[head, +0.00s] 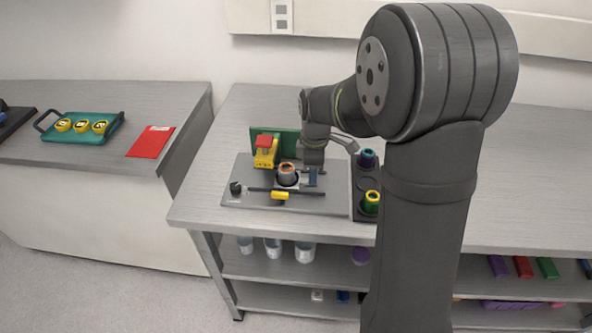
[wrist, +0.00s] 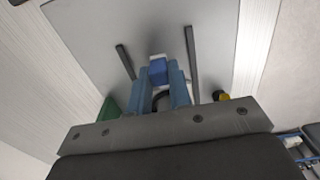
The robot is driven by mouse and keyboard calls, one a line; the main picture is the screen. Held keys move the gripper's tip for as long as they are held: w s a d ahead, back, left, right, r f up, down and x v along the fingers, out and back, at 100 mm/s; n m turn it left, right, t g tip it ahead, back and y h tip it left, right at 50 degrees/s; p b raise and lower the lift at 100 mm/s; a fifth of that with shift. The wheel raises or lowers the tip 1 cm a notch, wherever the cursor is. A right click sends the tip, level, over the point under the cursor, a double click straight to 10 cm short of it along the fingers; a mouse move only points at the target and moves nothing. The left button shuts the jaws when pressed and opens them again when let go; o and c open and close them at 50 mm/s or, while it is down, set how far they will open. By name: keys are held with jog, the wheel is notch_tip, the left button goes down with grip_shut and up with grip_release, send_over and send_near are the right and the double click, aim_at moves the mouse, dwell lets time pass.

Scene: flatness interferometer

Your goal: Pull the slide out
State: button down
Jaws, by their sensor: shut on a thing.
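The interferometer's grey base plate (head: 335,200) lies on the bench. Two dark rails run along it; they also show in the wrist view, left (wrist: 125,62) and right (wrist: 192,62). A grey round part with an orange ring (head: 287,172) stands between the rails. A blue block, seemingly the slide's handle (wrist: 158,72), lies between the rails. My gripper (head: 313,168) points down just right of the ringed part. In the wrist view its blue fingers are shut on the blue block. The fingers and palm hide most of the slide.
A yellow unit with a red top (head: 265,152) stands before a green panel (head: 290,140). A black knob (head: 235,188) and yellow handle (head: 279,196) are on the plate. A dark tray (head: 362,208) with ringed parts stands close right. The plate's right end is clear.

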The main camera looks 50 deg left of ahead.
jog(key=w+d, duration=0.4)
jog(key=shift+w+d, duration=0.15)
jog(key=c, duration=1.5)
grip_release()
jog(key=shift+w+d, duration=0.1)
jog(key=shift+o, duration=0.9)
jog(key=shift+r, duration=0.25)
notch_tip(320, 180, up, 17)
jog(key=shift+f, duration=0.15)
